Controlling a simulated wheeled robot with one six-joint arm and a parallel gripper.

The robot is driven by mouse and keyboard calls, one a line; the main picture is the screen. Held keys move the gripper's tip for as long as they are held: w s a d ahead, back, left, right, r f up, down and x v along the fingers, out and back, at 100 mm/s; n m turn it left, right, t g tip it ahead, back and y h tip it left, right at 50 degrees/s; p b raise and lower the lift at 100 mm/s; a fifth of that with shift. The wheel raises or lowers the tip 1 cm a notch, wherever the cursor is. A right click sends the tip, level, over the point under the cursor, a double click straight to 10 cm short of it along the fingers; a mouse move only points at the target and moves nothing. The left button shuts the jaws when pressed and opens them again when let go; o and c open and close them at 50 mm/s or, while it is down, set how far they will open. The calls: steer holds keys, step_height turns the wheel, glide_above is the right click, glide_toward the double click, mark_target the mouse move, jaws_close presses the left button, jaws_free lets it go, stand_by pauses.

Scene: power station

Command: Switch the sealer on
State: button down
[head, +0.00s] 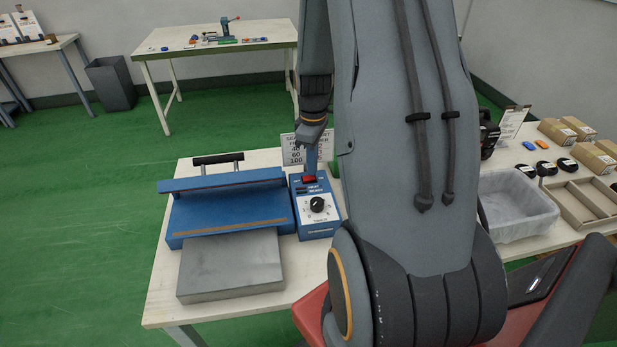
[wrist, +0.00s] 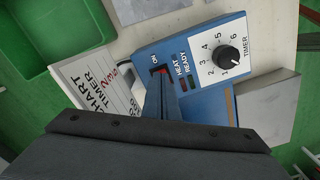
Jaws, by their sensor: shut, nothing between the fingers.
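The blue sealer (head: 228,220) stands on a pale table, with a black-handled bar across its top. Its blue control box (head: 318,230) is at its right side and carries a black timer dial (head: 317,204) and a red switch (head: 309,180). In the wrist view the switch (wrist: 159,70) sits by the "ON" label, near the dial (wrist: 229,60) and the small dark heat and ready lamps (wrist: 188,84). My gripper (wrist: 158,80) is shut and empty, fingertips right at the switch and partly hiding it. I cannot tell whether they touch.
A printed timer chart (wrist: 95,85) stands behind the control box, close to my fingers. A grey metal platform (head: 232,268) is in front of the sealer. A clear bin (head: 515,205) and small boxes (head: 557,131) are to the right. A green tray (wrist: 60,35) shows in the wrist view.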

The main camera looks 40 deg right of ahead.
steer(key=shift+f+b, duration=0.3)
steer(key=shift+f, duration=0.4)
stand_by(0.8)
step_height(320, 180, up, 7)
steer(key=p, duration=0.5)
steer(key=shift+p, duration=0.3)
stand_by(0.5)
steer(key=s+a+r+m, duration=0.1)
steer(key=a+r, duration=0.1)
steer(key=a, duration=0.2)
steer(key=a+r+m+t, duration=0.1)
steer(key=a+r, duration=0.2)
steer(key=a, duration=0.1)
steer(key=s+a+r+m, duration=0.1)
steer(key=a+r, duration=0.1)
steer(key=a, duration=0.3)
steer(key=shift+s+r, duration=0.3)
steer(key=shift+s, duration=0.05)
steer(key=s+a+r+m+t, duration=0.2)
steer(key=s+a+r+m, duration=0.2)
steer(key=s+a, duration=0.45)
step_height(320, 180, down, 9)
steer(key=w+a+g+b, duration=0.1)
steer(key=b, duration=0.6)
steer(key=shift+w+a+r+g, duration=0.15)
steer(key=shift+w+g, duration=0.05)
steer(key=shift+g, duration=0.1)
